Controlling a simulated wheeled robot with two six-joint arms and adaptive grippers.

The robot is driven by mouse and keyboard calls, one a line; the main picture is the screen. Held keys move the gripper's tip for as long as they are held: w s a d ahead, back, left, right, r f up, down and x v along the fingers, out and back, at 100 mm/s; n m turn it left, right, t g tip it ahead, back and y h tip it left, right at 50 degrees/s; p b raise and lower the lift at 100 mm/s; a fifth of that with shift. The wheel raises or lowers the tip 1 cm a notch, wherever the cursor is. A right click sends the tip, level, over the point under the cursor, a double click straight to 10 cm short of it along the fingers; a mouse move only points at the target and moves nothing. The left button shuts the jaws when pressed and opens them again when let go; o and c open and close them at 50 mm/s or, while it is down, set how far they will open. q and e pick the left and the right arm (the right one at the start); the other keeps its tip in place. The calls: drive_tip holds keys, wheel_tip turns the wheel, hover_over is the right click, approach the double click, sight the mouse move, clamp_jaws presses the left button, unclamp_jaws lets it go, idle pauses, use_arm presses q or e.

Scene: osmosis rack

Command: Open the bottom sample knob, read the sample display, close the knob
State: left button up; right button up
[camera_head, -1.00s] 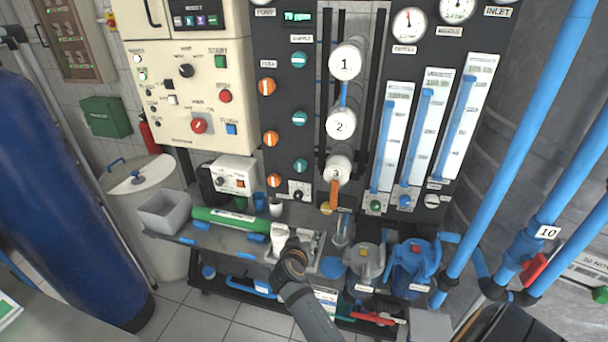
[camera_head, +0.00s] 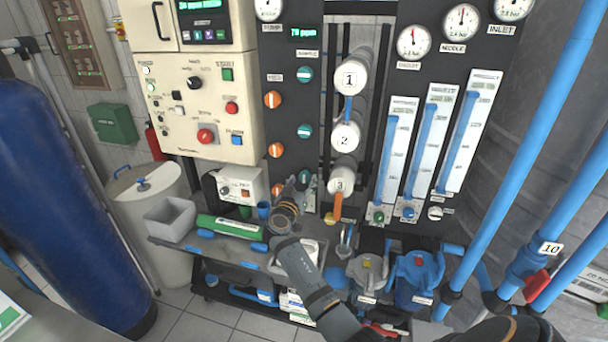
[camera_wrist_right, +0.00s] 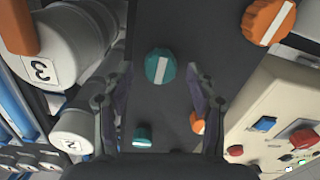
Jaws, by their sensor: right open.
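The bottom sample knob (camera_head: 304,177) is teal, lowest in the teal column on the dark panel, and partly covered by my right gripper (camera_head: 291,187). The sample display (camera_head: 303,32) at the top of the panel glows green and seems to read 70 ppm. My left gripper is not in view.
Orange knobs (camera_head: 276,150) run left of the teal ones. White numbered cylinders (camera_head: 345,138) stand close on the right, with an orange handle (camera_head: 338,206) below. A bench (camera_head: 200,242) below holds a grey bin (camera_head: 170,219) and a green cylinder (camera_head: 231,226).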

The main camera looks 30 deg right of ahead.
drive_tip(key=shift+x, duration=1.25)
drive_tip(key=shift+c, duration=0.3)
